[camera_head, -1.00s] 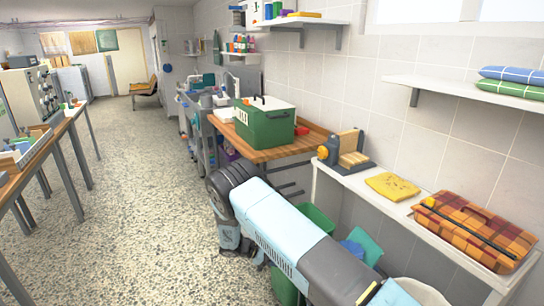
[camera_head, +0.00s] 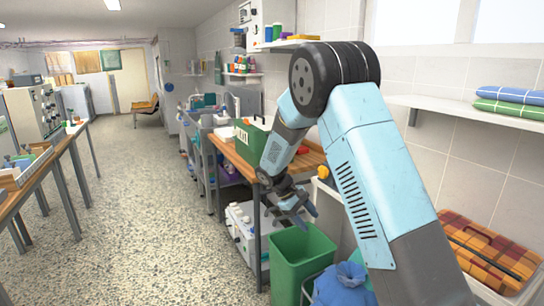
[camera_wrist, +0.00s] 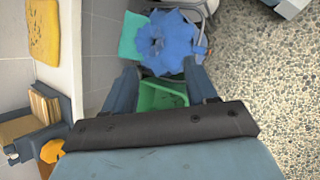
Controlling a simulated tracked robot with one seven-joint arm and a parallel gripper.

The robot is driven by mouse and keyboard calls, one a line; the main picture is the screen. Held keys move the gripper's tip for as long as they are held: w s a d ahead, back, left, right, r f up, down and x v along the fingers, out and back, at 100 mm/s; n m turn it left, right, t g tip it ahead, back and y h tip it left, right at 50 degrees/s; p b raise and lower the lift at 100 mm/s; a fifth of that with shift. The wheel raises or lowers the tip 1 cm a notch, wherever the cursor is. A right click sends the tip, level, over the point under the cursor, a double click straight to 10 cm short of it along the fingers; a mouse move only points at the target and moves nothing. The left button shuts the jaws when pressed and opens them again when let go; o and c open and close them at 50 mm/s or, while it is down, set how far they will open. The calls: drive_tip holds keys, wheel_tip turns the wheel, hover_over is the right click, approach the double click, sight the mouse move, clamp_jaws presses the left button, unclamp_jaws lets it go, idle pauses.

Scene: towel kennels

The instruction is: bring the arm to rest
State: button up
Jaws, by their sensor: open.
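My gripper (camera_head: 302,208) hangs at the end of my raised, bent arm, beside the front of the wooden bench and above the green bin. In the wrist view my gripper (camera_wrist: 162,88) shows its two fingers apart, with nothing held between them. The green bin (camera_wrist: 162,97) shows below and between the fingers, and a blue crumpled bag (camera_wrist: 165,42) lies beyond them. My arm hides part of the wall shelf and bench in the head view.
The green bin (camera_head: 298,262) and blue bag (camera_head: 342,288) stand low by the bench (camera_head: 308,160). A green carrier (camera_head: 248,140) sits on the bench. A plaid folded blanket (camera_head: 488,248) lies on the right shelf. The speckled floor (camera_head: 150,200) at left is open.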

drive_tip(key=s+d+r+m+t+y, duration=0.1)
drive_tip(key=s+d+r+y, duration=0.15)
drive_tip(key=s+r, duration=0.35)
drive_tip(key=s+d+r+m+y, duration=0.1)
drive_tip(key=s+d+r+m, duration=0.1)
drive_tip(key=s+d+r, duration=0.35)
drive_tip(key=s+d+r+m+t+y, duration=0.1)
drive_tip(key=s+r, duration=0.3)
drive_tip(key=r, duration=0.4)
drive_tip(key=s+d+r+m+t+y, duration=0.1)
drive_tip(key=s+r+m+t, duration=0.1)
drive_tip(key=s, duration=0.7)
drive_tip(key=s+d+r+m+t+y, duration=0.1)
drive_tip(key=s+r+m+t, duration=0.1)
drive_tip(key=s, duration=0.8)
drive_tip(key=shift+s+d+r+t+y, duration=0.2)
drive_tip(key=shift+d+r+t+y, duration=0.15)
drive_tip(key=shift+r, duration=0.5)
